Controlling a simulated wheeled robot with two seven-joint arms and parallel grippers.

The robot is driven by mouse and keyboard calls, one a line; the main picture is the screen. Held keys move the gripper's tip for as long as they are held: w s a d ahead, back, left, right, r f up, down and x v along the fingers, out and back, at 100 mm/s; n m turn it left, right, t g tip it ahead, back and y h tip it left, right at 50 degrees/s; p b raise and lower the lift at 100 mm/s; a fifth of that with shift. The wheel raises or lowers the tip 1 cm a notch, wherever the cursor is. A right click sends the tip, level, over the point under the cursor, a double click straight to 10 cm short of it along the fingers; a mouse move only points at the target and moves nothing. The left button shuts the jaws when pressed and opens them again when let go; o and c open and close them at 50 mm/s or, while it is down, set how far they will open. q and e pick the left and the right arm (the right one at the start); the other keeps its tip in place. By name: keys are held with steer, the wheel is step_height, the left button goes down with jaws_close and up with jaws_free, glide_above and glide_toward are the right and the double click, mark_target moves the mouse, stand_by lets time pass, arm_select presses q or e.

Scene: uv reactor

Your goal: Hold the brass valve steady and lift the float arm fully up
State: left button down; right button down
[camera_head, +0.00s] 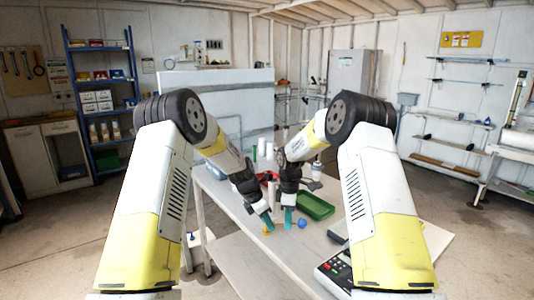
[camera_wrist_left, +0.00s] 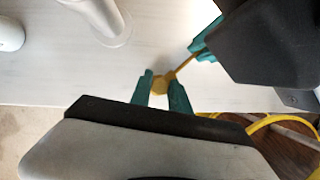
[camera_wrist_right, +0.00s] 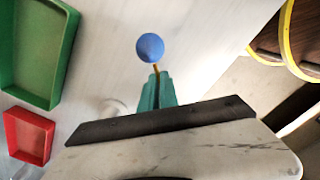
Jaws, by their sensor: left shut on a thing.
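The brass valve (camera_wrist_left: 160,87) sits at the table edge in the left wrist view, between the teal fingers of my left gripper (camera_wrist_left: 161,91), which is shut on it. The float arm is a thin brass rod (camera_wrist_left: 186,63) running from the valve up and to the right. It ends in a blue ball float (camera_wrist_right: 150,47), which also shows in the head view (camera_head: 302,223). My right gripper (camera_wrist_right: 157,91) has its teal fingers close around the rod, just behind the ball. Whether they clamp the rod is unclear.
A green tray (camera_head: 316,206) lies on the white table (camera_head: 327,242), right of the grippers. A red tray (camera_wrist_right: 28,136) and a clear cylinder (camera_wrist_left: 103,20) are nearby. A control box with buttons (camera_head: 335,274) stands at the front right. Yellow hose (camera_wrist_left: 270,121) hangs below the table edge.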

steer(key=shift+d+f, duration=0.25)
steer(key=shift+f, duration=0.3)
steer(key=shift+s+f, duration=0.1)
steer(key=shift+f, duration=0.3)
steer(key=c, duration=1)
jaws_free()
steer(key=shift+r, duration=3.55)
